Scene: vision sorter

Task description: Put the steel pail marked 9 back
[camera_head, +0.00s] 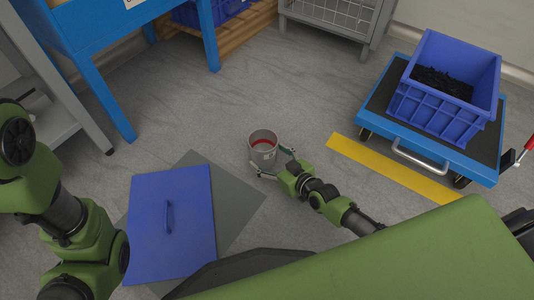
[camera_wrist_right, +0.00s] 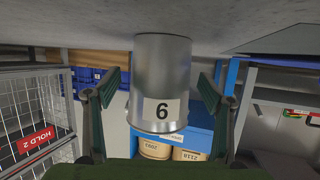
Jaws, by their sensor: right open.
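The steel pail (camera_head: 263,148) stands upright on the floor near the middle of the head view, with something red inside. In the right wrist view the pail (camera_wrist_right: 160,65) fills the centre. That view is upside down, with the floor at the top. The label there looks like a 6, so it reads 9 with the pail upright. My right gripper (camera_head: 268,174) is open at the pail's near side. In its wrist view the fingers (camera_wrist_right: 160,98) lie on either side of the pail with gaps. My left gripper is out of view.
A blue panel with a handle (camera_head: 190,240) lies on a grey square (camera_head: 240,196) at lower left. A blue trolley (camera_head: 485,165) carries a blue crate (camera_head: 452,122) of black pieces at right. A yellow floor strip (camera_head: 390,168) lies before it. A blue bench (camera_head: 100,25) stands upper left.

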